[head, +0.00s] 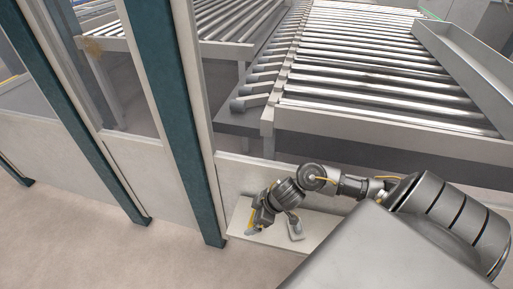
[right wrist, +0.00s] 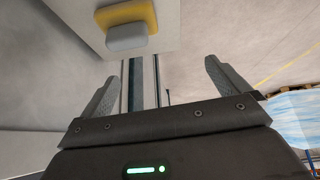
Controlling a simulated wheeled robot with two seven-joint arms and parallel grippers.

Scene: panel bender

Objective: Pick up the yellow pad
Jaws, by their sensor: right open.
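The yellow pad (right wrist: 127,14) shows at the top of the right wrist view, with a grey block (right wrist: 127,37) against it, by a pale shelf surface (right wrist: 80,12). My right gripper (right wrist: 160,78) is open, its two fingers apart with nothing between them. The pad lies beyond the fingertips and towards the left finger. My left gripper is not in view.
A dark teal post (head: 178,120) rises close left of the shelf. A roller conveyor (head: 370,70) stands behind and above it. The floor (head: 120,255) at the lower left is clear.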

